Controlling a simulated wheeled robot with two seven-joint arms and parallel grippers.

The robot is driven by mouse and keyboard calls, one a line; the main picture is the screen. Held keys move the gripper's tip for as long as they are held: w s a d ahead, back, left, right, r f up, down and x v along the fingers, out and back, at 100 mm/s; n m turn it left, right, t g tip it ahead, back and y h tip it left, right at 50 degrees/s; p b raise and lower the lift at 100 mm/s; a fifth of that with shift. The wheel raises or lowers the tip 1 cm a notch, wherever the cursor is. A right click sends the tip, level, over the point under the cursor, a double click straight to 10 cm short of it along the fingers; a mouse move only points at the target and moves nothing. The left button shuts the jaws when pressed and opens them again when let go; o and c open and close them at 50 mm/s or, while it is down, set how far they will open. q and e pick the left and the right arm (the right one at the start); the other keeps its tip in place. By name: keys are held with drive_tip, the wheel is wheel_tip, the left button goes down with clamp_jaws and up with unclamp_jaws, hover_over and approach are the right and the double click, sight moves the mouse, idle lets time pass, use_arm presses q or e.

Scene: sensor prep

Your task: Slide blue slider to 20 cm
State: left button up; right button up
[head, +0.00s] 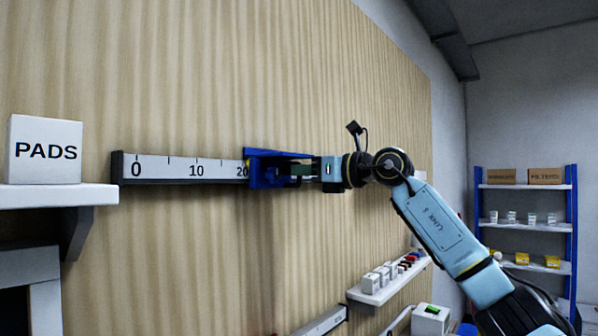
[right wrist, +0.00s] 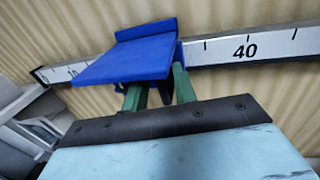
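The blue slider (head: 262,171) sits on a wall-mounted ruler rail (head: 165,169) marked 0, 10 and 20 in the head view. Its left edge is at the 20 label and partly covers it. In the right wrist view the slider (right wrist: 127,58) shows a broad blue plate, with the 40 mark well to its right. My right gripper (head: 298,170) reaches the slider from the right. Its two green fingers (right wrist: 160,92) stand apart under the plate, which hides their tips; whether they press on the slider cannot be told. My left gripper is not in view.
A white shelf (head: 60,195) with a PADS box (head: 45,150) is left of the rail. A lower shelf (head: 385,287) holds small items below my right arm. A blue rack (head: 525,229) stands at the far right.

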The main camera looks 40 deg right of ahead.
drive_tip(key=b+v, duration=0.4)
drive_tip(key=v, duration=0.9)
drive_tip(key=shift+s, duration=0.25)
